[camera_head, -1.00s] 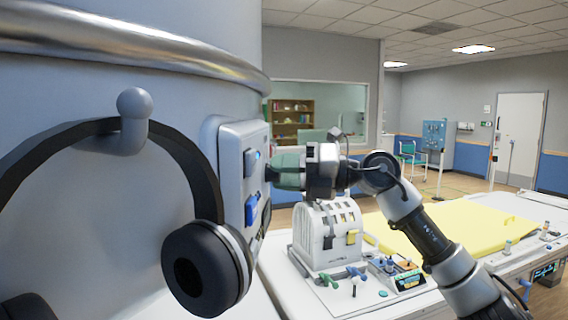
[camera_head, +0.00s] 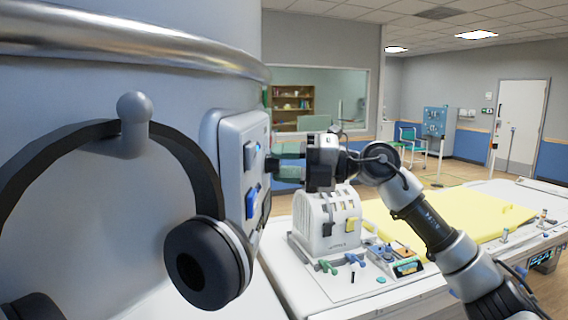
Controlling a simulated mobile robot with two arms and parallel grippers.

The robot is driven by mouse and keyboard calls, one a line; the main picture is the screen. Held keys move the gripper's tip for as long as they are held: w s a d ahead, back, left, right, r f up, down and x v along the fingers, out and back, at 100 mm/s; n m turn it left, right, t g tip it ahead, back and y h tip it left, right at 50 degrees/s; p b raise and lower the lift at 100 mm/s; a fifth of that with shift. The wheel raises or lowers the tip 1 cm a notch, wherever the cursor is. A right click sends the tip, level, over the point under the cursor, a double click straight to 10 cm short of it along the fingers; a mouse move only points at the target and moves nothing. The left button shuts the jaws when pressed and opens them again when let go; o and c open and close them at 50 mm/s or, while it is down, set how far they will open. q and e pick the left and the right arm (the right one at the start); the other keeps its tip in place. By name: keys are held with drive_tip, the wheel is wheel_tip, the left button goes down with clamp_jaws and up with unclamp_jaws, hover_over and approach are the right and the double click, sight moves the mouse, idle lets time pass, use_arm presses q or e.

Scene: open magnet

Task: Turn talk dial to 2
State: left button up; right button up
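A light grey control panel (camera_head: 231,150) is fixed to the side of the large white cylindrical housing and is seen at a steep angle. Its upper knob (camera_head: 250,156) is pale with a small blue light beside it. A blue knob (camera_head: 251,202) sits below. I cannot read labels or tell which is the talk dial. My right gripper (camera_head: 279,160) points left at the panel, level with the upper knob and just off its face. Whether it touches the knob and how wide its fingers are cannot be made out. My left gripper is not in view.
Headphones (camera_head: 203,262) hang from a round peg (camera_head: 135,105) on the housing, left of the panel. A white slotted unit (camera_head: 327,222) stands on the bench below my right arm. A yellow mat (camera_head: 455,217) lies behind. Open floor lies beyond.

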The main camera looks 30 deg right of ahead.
drive_tip(key=o, duration=0.3)
drive_tip(key=shift+d+f, duration=0.1)
drive_tip(key=b+v, duration=0.5)
drive_tip(key=v, duration=0.5)
drive_tip(key=shift+s+d, duration=0.25)
